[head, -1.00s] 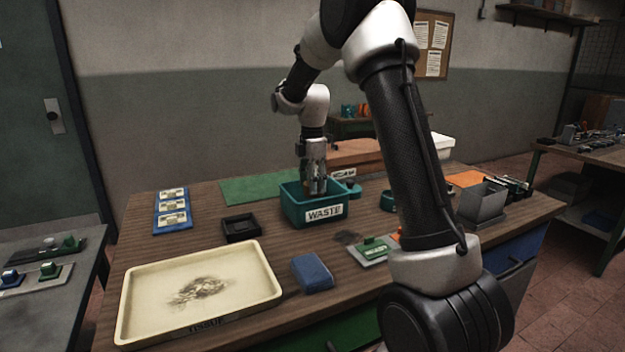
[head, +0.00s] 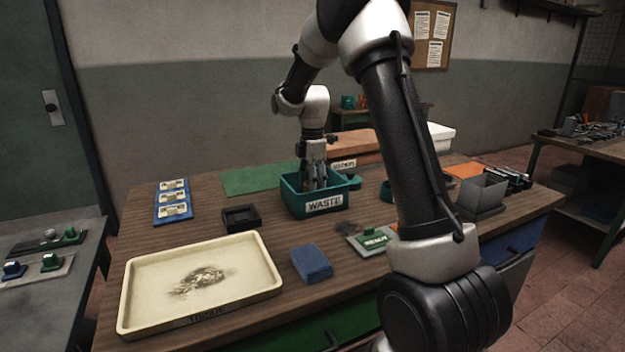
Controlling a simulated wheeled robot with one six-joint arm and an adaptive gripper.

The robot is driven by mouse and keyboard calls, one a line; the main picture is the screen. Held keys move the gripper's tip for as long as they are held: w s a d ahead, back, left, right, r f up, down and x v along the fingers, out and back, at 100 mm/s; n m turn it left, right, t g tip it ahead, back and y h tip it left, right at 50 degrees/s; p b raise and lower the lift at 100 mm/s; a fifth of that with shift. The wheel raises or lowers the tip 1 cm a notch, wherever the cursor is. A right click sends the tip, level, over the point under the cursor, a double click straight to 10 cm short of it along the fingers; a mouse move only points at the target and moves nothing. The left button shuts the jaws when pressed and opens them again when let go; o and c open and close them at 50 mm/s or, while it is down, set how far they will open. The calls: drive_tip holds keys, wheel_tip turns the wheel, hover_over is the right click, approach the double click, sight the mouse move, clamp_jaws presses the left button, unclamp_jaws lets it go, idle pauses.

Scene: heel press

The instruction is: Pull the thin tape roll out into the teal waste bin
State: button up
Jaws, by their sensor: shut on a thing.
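The teal waste bin (head: 325,205), labelled WASTE, stands on the wooden table near its middle. My gripper (head: 314,184) points down into the bin's opening, with its fingertips at or below the rim. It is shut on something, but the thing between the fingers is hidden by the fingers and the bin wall. I cannot make out the thin tape roll anywhere.
A cream tray (head: 140,305) with a dark smudge lies at the front left. A blue block (head: 311,263), a black square holder (head: 240,218), blue cards (head: 172,202) and a green-button plate (head: 373,240) lie around the bin. A grey open box (head: 483,190) stands at the right.

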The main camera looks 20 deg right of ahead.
drive_tip(key=shift+f, duration=1.35)
drive_tip(key=o, duration=1.1)
drive_tip(key=shift+c, duration=0.2)
drive_tip(key=shift+o, duration=1.3)
wheel_tip(320, 180, up, 11)
idle(0.3)
